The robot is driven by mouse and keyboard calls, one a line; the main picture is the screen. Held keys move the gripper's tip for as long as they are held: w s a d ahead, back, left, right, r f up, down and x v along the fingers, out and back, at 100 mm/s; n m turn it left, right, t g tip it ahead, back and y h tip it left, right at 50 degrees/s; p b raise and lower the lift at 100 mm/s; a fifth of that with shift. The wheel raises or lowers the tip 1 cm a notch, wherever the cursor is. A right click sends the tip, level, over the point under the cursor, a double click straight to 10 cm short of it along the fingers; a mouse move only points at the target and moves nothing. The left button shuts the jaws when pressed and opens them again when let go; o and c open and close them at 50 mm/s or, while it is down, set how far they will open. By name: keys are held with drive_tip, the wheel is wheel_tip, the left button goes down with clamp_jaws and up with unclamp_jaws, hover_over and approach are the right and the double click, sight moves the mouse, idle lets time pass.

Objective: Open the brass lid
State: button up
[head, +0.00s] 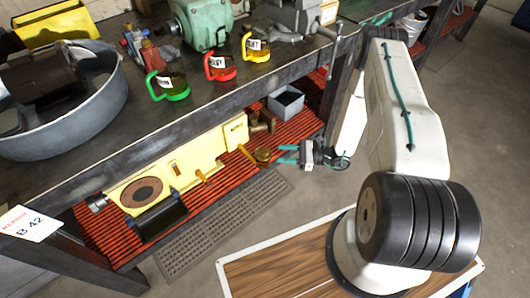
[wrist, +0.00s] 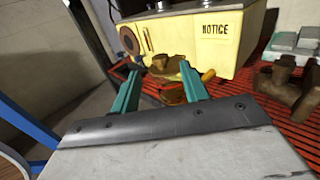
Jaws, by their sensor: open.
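A small round brass-coloured piece (head: 262,155), which looks like the brass lid, sits low at the bench's lower shelf, in front of the yellow machine. In the wrist view the brass piece (wrist: 164,66) shows just beyond my fingertips, with a small knob-like top. In the wrist view my gripper (wrist: 160,70) is open and empty, and contact is not visible.
The yellow machine (head: 205,152) with a NOTICE label stands on the red slatted shelf (head: 222,187). A grey bin (head: 286,102) and brown metal fittings (wrist: 288,88) are near. The workbench top (head: 150,119) overhangs, carrying a tub and coloured mugs.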

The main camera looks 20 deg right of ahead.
sight(268, 153)
drive_tip(key=x, duration=0.7)
drive_tip(key=shift+w+a, duration=0.1)
drive_tip(key=shift+a, duration=0.2)
clamp_jaws()
